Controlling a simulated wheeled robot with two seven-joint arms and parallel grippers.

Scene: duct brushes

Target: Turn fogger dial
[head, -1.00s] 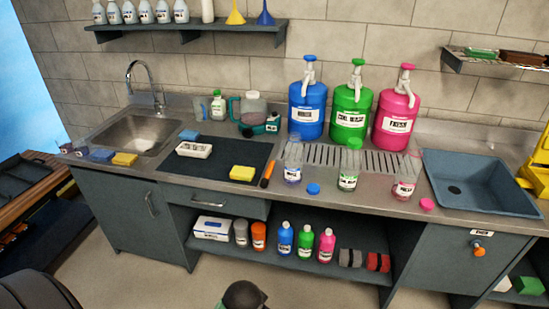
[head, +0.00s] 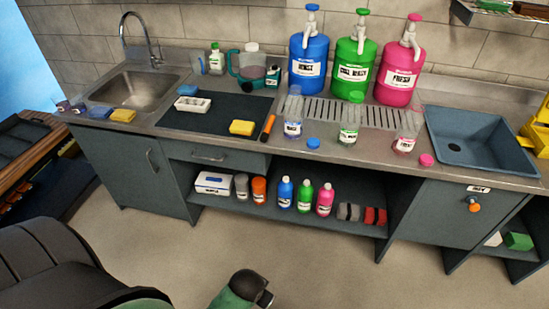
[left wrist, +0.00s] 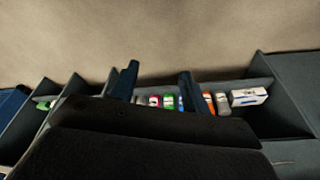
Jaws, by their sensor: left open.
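The fogger (head: 252,66) is a teal machine with a handle and a clear tank. It stands at the back of the counter, between the sink and the blue dispenser. Its dial is too small to make out clearly; a dark round part shows low on its front. My left gripper (left wrist: 158,70) shows in the left wrist view with its two fingers apart and nothing between them. Beyond them are the cabinet shelf and its bottles, far from the fogger. The fogger is not visible in that view. I do not see my right gripper.
Blue (head: 308,60), green (head: 354,68) and pink (head: 399,72) pump dispensers stand right of the fogger. A dark mat (head: 210,122) with a white tray (head: 192,104) and yellow sponge (head: 242,127) lies in front. Open bottles stand near the counter edge.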

